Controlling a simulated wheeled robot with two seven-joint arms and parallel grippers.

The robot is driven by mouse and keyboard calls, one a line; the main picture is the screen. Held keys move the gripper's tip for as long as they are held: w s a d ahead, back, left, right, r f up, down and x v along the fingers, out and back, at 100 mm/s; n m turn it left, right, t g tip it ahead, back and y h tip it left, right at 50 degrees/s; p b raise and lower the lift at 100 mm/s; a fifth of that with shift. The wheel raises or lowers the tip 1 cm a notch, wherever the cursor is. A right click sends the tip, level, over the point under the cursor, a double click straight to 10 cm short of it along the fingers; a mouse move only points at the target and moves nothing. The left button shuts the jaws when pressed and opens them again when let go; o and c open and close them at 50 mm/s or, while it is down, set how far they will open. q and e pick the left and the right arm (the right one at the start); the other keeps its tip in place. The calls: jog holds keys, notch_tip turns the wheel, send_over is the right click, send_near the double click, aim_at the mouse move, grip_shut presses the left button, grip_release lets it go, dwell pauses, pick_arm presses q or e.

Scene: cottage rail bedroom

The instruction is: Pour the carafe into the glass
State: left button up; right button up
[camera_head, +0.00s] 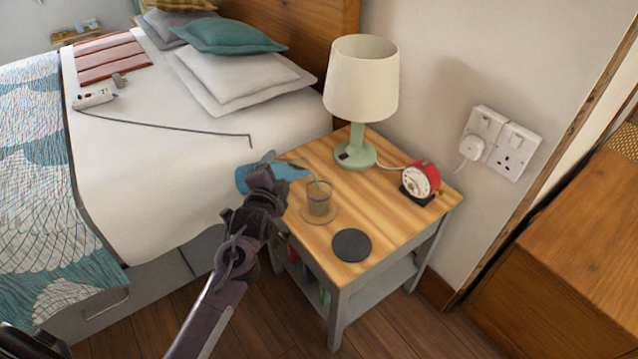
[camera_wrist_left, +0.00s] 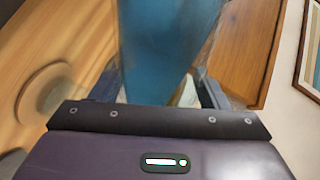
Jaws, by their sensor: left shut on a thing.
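The blue carafe (camera_head: 291,171) is in my left gripper (camera_head: 266,176), tipped nearly on its side at the table's left edge. Its mouth points right, over the glass. The carafe (camera_wrist_left: 165,50) fills the middle of the left wrist view between the fingers, its ends out of frame. The clear glass (camera_head: 319,199) stands upright on a round coaster (camera_head: 334,216) on the bedside table (camera_head: 385,215). A thin pale streak shows between the mouth and the glass; I cannot tell whether it is liquid. The glass's fill level is unclear. My right gripper is out of view.
A dark round coaster (camera_head: 351,245) lies bare near the table's front.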

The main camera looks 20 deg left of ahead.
pick_arm(q)
jog(key=shift+r, duration=0.25)
dwell(0.7)
jog(key=shift+m, duration=0.3)
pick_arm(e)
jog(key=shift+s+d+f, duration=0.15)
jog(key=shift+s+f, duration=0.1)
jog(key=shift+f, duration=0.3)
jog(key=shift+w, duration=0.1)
pick_arm(q)
jog(key=shift+d+p, duration=0.1)
jog(key=shift+p, duration=0.2)
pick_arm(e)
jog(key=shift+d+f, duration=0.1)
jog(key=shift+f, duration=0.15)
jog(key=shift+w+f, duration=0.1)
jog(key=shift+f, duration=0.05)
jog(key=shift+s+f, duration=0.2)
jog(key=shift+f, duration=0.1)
pick_arm(q)
jog(key=shift+d, duration=0.1)
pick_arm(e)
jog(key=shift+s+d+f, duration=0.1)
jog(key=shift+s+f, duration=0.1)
